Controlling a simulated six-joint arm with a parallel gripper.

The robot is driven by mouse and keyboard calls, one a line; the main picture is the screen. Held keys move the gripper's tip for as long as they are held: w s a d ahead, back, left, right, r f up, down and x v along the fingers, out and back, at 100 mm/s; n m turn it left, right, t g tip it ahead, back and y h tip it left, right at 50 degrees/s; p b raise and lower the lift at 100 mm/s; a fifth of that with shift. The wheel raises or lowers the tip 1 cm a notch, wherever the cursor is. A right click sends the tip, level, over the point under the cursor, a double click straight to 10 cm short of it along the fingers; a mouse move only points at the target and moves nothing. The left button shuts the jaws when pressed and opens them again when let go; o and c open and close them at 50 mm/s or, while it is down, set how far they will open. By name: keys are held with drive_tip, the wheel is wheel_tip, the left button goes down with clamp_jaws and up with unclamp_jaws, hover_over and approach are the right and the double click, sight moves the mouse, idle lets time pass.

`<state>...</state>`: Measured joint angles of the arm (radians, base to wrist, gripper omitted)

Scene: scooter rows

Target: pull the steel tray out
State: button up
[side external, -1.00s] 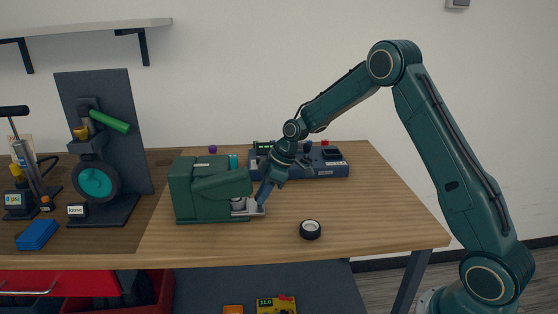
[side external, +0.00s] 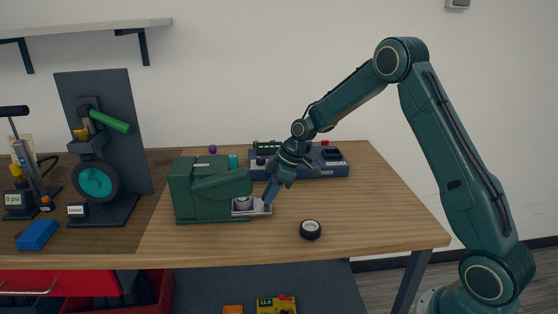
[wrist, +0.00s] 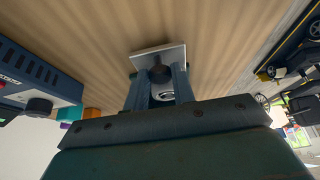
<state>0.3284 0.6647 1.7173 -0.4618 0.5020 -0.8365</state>
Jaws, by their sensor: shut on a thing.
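The steel tray (side external: 240,212) sticks out partway from the right side of a green box-like housing (side external: 207,193) on the table. A round pale item sits in the tray. My gripper (side external: 267,206) is at the tray's outer right end, shut on it. The inner part of the tray is hidden inside the housing.
A small black wheel (side external: 310,230) lies on the table to the right of the tray. A blue device (side external: 318,163) stands behind my gripper. The wooden table (side external: 375,220) is clear on the right, up to its edge.

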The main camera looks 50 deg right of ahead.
drive_tip(key=shift+s+d, duration=1.3)
drive_tip(key=shift+d, duration=0.05)
drive_tip(key=shift+s+d, duration=0.65)
drive_tip(key=shift+d, duration=0.05)
drive_tip(key=shift+w+a, duration=0.15)
drive_tip(key=shift+a, duration=0.05)
drive_tip(key=shift+d, duration=0.2)
idle(0.6)
drive_tip(key=o, duration=1.4)
drive_tip(key=shift+s, duration=0.2)
